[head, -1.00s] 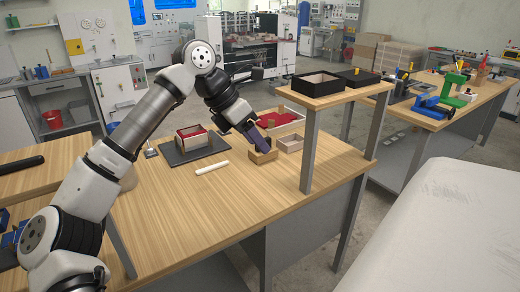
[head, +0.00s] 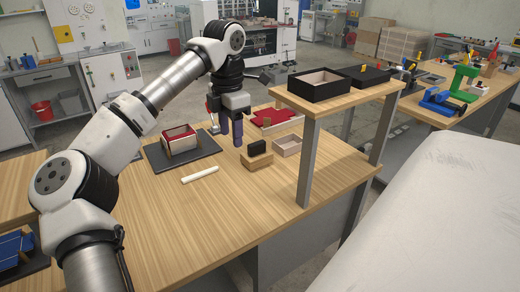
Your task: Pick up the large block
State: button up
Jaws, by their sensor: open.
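A light wooden block (head: 257,161) sits on the workbench, with a dark block (head: 257,147) standing upright on or in it. A small tan block (head: 267,121) shows at the red-lined tray. I cannot tell for sure which of these is the large block. My gripper (head: 231,138) points down with its jaws open and empty. In the picture it is just left of the dark block and right of the box on the dark board. Its exact height above the bench is hard to tell.
A red and cream box (head: 180,138) stands on a dark board (head: 205,156). A white rod (head: 200,175) lies in front. A small open box (head: 287,146) and a red-lined tray (head: 289,118) are beside the blocks. A raised shelf (head: 350,98) stands at right; the bench's front is clear.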

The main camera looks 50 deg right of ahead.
aim_at(257, 156)
jog(key=i+l, duration=0.15)
jog(key=l, duration=0.2)
jog(key=i+l, duration=0.1)
jog(key=l, duration=0.2)
jog(key=i+l, duration=0.15)
jog(key=l, duration=0.2)
jog(key=i+l, duration=0.15)
jog(key=l, duration=0.2)
